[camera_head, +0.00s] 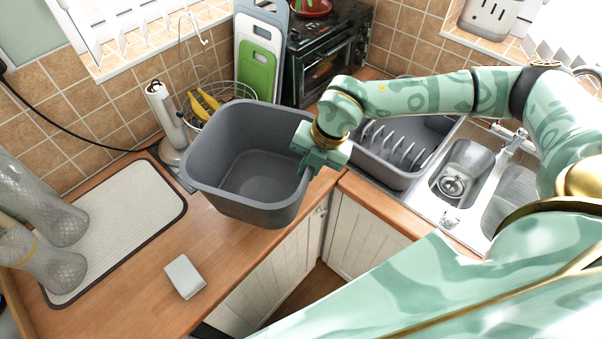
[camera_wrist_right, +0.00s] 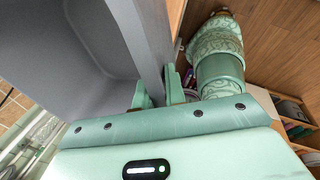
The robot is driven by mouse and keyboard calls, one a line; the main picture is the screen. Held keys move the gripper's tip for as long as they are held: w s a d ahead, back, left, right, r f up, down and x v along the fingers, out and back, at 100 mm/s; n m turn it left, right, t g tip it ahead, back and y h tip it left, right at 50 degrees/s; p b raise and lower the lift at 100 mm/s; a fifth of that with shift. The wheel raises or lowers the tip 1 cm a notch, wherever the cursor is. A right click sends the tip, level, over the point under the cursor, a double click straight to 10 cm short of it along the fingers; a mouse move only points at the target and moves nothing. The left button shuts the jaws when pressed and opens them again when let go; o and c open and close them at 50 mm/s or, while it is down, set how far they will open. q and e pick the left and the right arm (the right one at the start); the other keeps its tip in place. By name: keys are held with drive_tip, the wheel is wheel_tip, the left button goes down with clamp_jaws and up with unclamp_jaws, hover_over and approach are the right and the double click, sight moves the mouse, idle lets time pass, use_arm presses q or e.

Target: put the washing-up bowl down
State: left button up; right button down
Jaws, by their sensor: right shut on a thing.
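The washing-up bowl (camera_head: 250,176) is a deep grey square tub, empty inside. It is upright or nearly so over the worktop corner, and its front hides part of the worktop edge. I cannot tell whether its base touches the wood. My right gripper (camera_head: 308,150) is shut on the bowl's right rim in the head view. In the right wrist view the grey bowl wall (camera_wrist_right: 90,35) fills the upper left and its rim runs between the two fingers (camera_wrist_right: 158,90). My left gripper is in neither view.
A small pale box (camera_head: 185,277) lies on the front worktop. A wire fruit basket (camera_head: 225,95) and chopping boards (camera_head: 258,62) stand behind. A dish rack (camera_head: 400,150) and sink (camera_head: 465,170) are right.

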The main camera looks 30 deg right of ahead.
drive_tip(key=w+f, duration=0.1)
drive_tip(key=f, duration=0.1)
drive_tip(key=w+f, duration=0.2)
drive_tip(key=shift+w+d, duration=0.1)
drive_tip(key=shift+d, duration=0.1)
wheel_tip(320, 180, down, 4)
drive_tip(key=shift+w+r, duration=0.15)
drive_tip(key=shift+r, duration=0.1)
drive_tip(key=c, duration=1.5)
unclamp_jaws()
drive_tip(key=shift+o, duration=0.2)
drive_tip(key=shift+d, duration=0.1)
drive_tip(key=v, duration=1.2)
